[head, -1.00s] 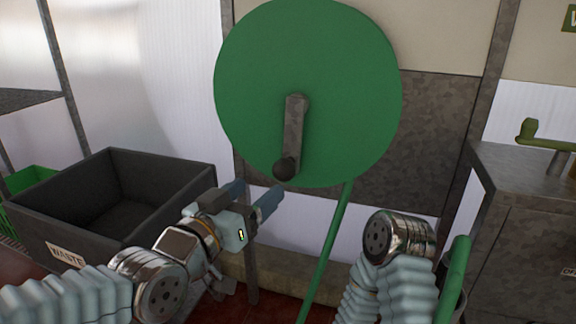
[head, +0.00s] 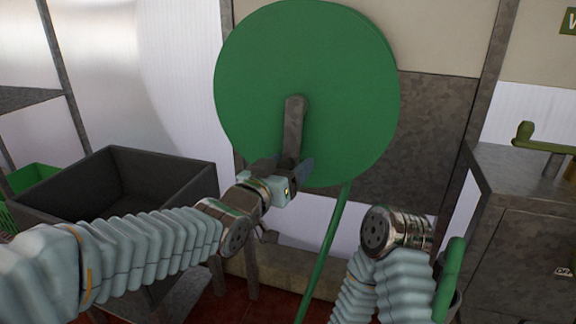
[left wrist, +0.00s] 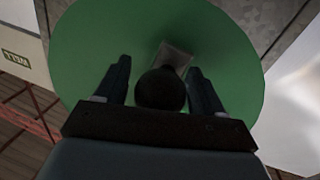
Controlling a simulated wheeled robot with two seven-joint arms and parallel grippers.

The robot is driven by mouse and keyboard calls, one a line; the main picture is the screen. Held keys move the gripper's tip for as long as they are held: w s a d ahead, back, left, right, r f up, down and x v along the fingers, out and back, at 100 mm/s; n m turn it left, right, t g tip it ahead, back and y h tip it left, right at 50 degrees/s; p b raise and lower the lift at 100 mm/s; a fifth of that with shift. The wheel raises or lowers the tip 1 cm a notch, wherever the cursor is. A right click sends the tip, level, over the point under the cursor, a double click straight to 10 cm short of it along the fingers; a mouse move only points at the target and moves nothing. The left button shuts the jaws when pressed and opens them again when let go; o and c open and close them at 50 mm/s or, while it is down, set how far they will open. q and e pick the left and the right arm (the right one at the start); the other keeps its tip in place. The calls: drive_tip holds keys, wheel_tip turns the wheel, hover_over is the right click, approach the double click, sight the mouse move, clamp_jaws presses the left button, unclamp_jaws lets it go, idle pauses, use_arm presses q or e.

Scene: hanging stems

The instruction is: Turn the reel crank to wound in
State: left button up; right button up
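The green reel (head: 340,100) is a large disc mounted upright in front of the wall. Its grey crank arm (head: 293,125) hangs down from the hub. In the left wrist view the crank's dark round knob (left wrist: 161,90) sits between the two fingers of my left gripper (left wrist: 160,88), with visible gaps on both sides, so the gripper is open around it. In the head view my left gripper (head: 286,168) is at the crank's lower end and hides the knob. The green reel also fills much of the left wrist view (left wrist: 90,40). My right gripper is out of view; only my right arm shows.
A green hose (head: 325,245) runs down from the reel between my arms. A dark waste bin (head: 185,180) stands at the left, near my left arm.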

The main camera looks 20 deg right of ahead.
use_arm(q)
drive_tip(key=c, duration=1.2)
drive_tip(key=shift+w+a+m, duration=0.15)
drive_tip(key=shift+a+m, duration=0.05)
drive_tip(key=shift+m, duration=0.1)
